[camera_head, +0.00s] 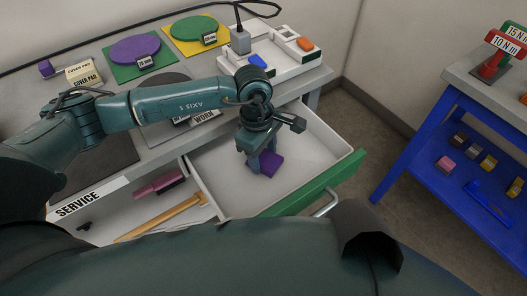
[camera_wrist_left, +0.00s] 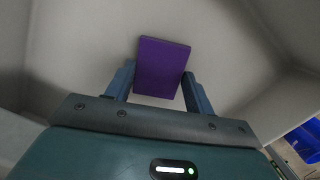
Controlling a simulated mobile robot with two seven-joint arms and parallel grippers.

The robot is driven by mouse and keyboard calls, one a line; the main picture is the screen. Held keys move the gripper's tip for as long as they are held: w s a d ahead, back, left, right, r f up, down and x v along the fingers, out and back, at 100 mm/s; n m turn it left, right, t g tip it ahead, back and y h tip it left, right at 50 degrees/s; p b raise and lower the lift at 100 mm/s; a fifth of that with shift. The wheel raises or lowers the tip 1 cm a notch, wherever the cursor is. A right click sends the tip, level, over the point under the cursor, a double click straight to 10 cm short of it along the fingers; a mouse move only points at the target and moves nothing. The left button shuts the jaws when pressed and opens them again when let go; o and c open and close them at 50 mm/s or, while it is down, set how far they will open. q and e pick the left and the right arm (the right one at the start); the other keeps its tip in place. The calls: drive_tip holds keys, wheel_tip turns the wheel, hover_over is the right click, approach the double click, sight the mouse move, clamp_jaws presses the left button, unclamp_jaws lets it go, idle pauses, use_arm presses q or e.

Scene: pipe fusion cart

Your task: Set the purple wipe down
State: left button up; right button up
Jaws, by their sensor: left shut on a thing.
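The purple wipe (camera_head: 267,163) is a small flat purple block, seen low inside the open drawer (camera_head: 213,179) with the green front. My left gripper (camera_head: 258,160) reaches down into the drawer and is shut on the wipe. In the left wrist view the purple wipe (camera_wrist_left: 162,68) sits between the two fingertips (camera_wrist_left: 160,85), with the pale drawer walls and floor around it. I cannot tell whether the wipe touches the drawer floor. My right gripper is not in view.
A drawer section with a hammer (camera_head: 166,217) and a pink-topped brush (camera_head: 158,185) lies to the left. The bench above holds purple (camera_head: 135,50) and green (camera_head: 194,30) discs and a white tray (camera_head: 285,62). A blue cart (camera_head: 420,150) stands at right. The drawer floor around the wipe looks clear.

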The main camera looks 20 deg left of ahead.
use_arm(q)
drive_tip(key=shift+f, duration=0.1)
drive_tip(key=shift+f+b, duration=0.15)
drive_tip(key=shift+b, duration=0.15)
drive_tip(key=o, duration=0.9)
drive_tip(key=shift+o, duration=0.2)
wheel_tip(320, 180, up, 12)
drive_tip(key=a, duration=0.1)
drive_tip(key=shift+w+a+r, duration=0.2)
drive_tip(key=shift+w, duration=0.05)
